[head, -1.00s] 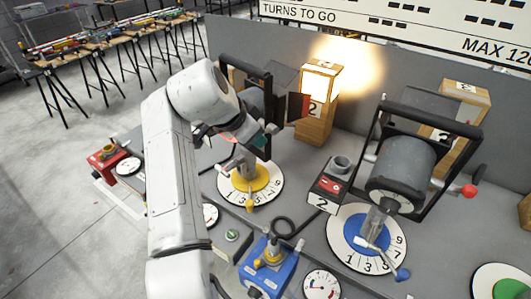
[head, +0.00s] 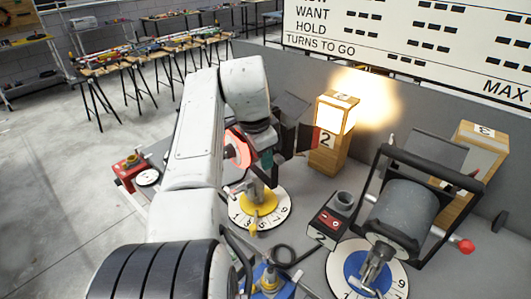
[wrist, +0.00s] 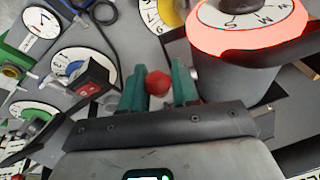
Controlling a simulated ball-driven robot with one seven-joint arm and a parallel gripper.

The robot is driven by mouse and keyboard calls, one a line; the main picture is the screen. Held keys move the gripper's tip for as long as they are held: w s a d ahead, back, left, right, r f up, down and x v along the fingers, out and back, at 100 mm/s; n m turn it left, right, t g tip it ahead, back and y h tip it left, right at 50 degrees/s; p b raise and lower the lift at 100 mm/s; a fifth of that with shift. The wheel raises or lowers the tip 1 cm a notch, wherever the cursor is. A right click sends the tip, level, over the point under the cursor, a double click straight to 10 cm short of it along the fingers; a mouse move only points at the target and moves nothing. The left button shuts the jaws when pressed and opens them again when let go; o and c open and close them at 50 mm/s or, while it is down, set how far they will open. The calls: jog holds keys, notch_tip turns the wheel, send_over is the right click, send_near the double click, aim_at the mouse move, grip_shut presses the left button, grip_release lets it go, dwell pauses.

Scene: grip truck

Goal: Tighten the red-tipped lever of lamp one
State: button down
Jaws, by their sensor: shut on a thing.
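Lamp one stands on a yellow-centred numbered dial (head: 262,207), and my arm hides most of it in the head view. Its glowing red ring (head: 238,150) shows past the arm's edge. In the wrist view its grey drum (wrist: 237,78) with the glowing rim is at upper right, close to my fingers. The red lever tip (wrist: 158,83) sits between the two green fingers of my gripper (wrist: 159,88), which is shut on it. In the head view a green part of my gripper (head: 266,158) shows just below my wrist.
Lamp two (head: 402,213), on a blue-centred dial, stands to the right with its own red-tipped lever (head: 465,246). A lit wooden lamp box (head: 331,145) marked 2 is behind.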

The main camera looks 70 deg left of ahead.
jog(key=shift+f, duration=0.1)
jog(key=c, duration=1)
grip_release()
jog(key=shift+o, duration=0.2)
jog(key=b+v, duration=0.2)
jog(key=v, duration=0.8)
jog(key=shift+r, duration=0.4)
jog(key=shift+d, duration=0.1)
